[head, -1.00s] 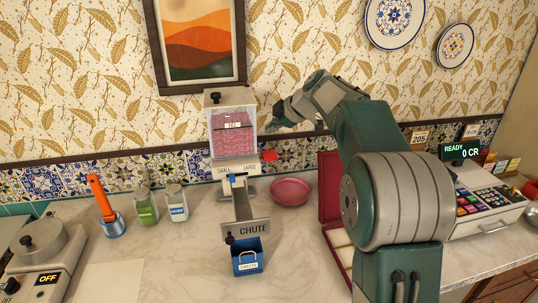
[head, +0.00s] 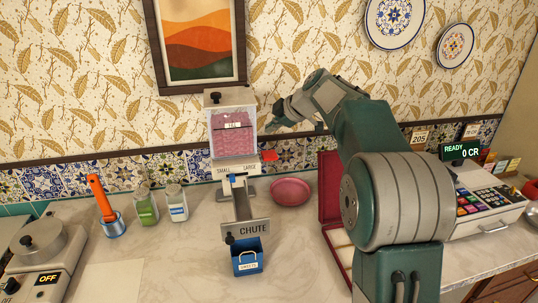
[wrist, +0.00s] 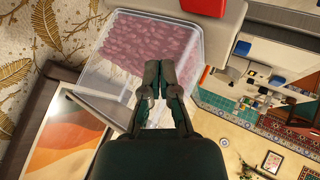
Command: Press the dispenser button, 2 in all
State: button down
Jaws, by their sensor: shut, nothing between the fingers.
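The dispenser has a clear hopper (head: 233,135) of pink pieces, a SMALL/LARGE plate (head: 237,170) and a grey CHUTE plate (head: 248,230). A red tab (head: 269,155), which looks like the button, sticks out at its right side below the hopper. A red piece (wrist: 208,5) also shows at the top edge of the wrist view. My gripper (head: 266,127) is beside the hopper's right side, above the red tab. In the wrist view my gripper (wrist: 164,72) is shut and empty, in front of the hopper (wrist: 150,45). I cannot tell whether it touches anything.
A blue bin (head: 247,265) stands under the chute. A pink bowl (head: 291,191) and an open red case (head: 330,195) are to the right. Jars (head: 177,205), an orange-handled tool (head: 100,195) and a scale (head: 40,250) are to the left. A cash register (head: 485,200) is far right.

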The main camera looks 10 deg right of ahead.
aim_at(263, 151)
jog(key=m, duration=0.2)
jog(key=r+m, duration=0.1)
jog(key=m, duration=0.2)
jog(key=shift+a, duration=0.1)
notch_tip(263, 151, up, 2)
jog(key=m, duration=1.3)
jog(key=shift+a+r+h, duration=0.1)
jog(key=shift+r+h, duration=0.15)
jog(key=shift+h, duration=0.05)
jog(key=shift+f, duration=0.15)
jog(key=shift+f, duration=4.25)
jog(key=shift+s+f, duration=0.1)
jog(key=shift+f, duration=0.05)
jog(key=shift+f, duration=0.2)
